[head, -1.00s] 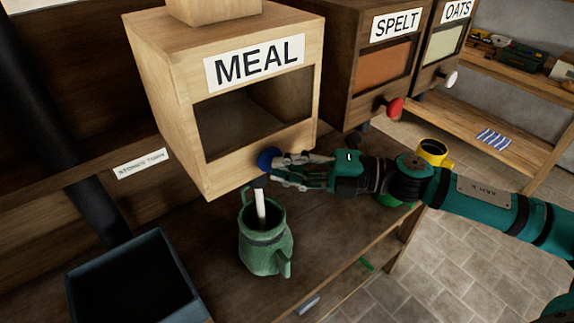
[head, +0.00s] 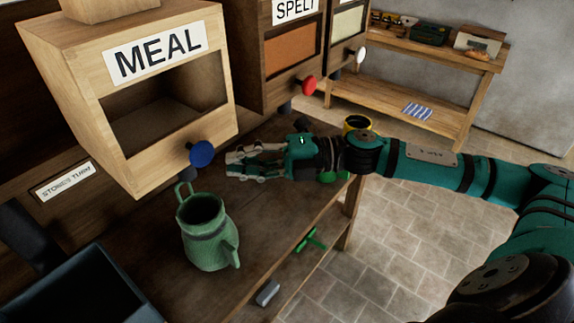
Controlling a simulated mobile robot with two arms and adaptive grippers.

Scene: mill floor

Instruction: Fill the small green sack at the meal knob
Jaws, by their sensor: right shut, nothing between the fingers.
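The small green sack (head: 207,247), with a dark band and loop handles, stands upright and open-topped on the wooden bench below the meal bin (head: 68,112). How full it is inside I cannot tell. The blue meal knob (head: 201,154) sticks out from the bin's lower front, and a dark spout (head: 184,175) is above the sack's mouth. Nothing is falling from it. My right gripper (head: 236,163) is shut and empty, just right of the knob and apart from it. My left gripper is not in view.
The spelt bin (head: 292,52) with its red knob (head: 308,86) stands to the right. A yellow container (head: 357,123) is behind my right arm. A dark open bin (head: 100,290) is at lower left. A grey block (head: 267,293) and a green item (head: 310,240) lie near the bench's front.

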